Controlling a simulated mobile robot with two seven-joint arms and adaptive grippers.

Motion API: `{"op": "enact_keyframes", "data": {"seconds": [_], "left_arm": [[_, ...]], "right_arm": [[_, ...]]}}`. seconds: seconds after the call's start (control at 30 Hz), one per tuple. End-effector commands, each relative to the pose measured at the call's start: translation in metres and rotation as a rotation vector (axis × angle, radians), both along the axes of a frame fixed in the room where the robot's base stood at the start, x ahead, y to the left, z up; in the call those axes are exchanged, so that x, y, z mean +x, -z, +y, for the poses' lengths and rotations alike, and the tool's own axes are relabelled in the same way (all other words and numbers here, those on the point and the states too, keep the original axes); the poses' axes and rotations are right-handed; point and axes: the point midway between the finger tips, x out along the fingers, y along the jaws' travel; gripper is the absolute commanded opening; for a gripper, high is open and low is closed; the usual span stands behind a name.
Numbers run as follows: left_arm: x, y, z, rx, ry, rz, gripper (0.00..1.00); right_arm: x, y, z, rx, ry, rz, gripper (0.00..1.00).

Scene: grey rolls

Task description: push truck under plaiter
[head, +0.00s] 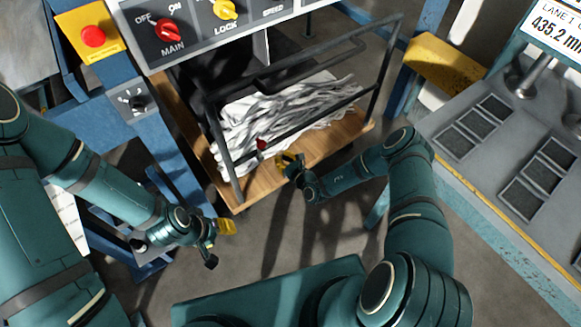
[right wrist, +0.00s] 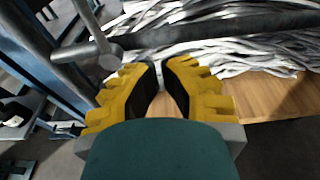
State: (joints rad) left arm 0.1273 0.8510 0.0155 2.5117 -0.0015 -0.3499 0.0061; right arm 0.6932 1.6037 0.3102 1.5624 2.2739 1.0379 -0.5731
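The truck (head: 232,196) is a wooden-floored cart with a dark metal tube frame, standing under the front of the grey plaiter panel (head: 196,22). Pale, rope-like strands (head: 290,115) lie heaped on it. My right gripper (head: 288,160), with yellow fingers, is at the truck's near side, close to the lower rail. In the right wrist view its fingertips (right wrist: 160,66) stand slightly apart, with nothing seen between them; a dark rail (right wrist: 215,32) crosses beyond them. My left gripper (head: 222,240) is over the floor left of the truck's near corner; its opening is unclear.
A blue machine post (head: 160,150) with a black knob switch (head: 137,101) stands left of the truck. A yellow plate with a red button (head: 93,37) is at the upper left. A grey machine with dark panels (head: 480,125) is on the right. Bare floor (head: 290,235) lies in front.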

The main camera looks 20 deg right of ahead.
Motion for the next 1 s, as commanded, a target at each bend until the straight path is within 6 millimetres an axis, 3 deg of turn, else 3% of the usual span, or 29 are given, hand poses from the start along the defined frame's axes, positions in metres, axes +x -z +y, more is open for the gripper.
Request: {"op": "enact_keyframes", "data": {"seconds": [0.2, 0.4, 1.0], "left_arm": [[0.0, 0.013, 0.0, 0.0, 0.002, 0.0, 0.47], [0.001, 0.018, 0.0, 0.001, 0.001, -0.003, 0.47], [0.001, 0.018, 0.0, 0.001, 0.001, -0.003, 0.47]], "right_arm": [[0.034, 0.009, 0.013, -0.001, -0.001, -0.002, 0.0], [0.049, 0.012, 0.018, 0.0, -0.001, 0.001, 0.0], [0.052, 0.011, 0.016, 0.0, -0.001, 0.001, 0.0]]}}
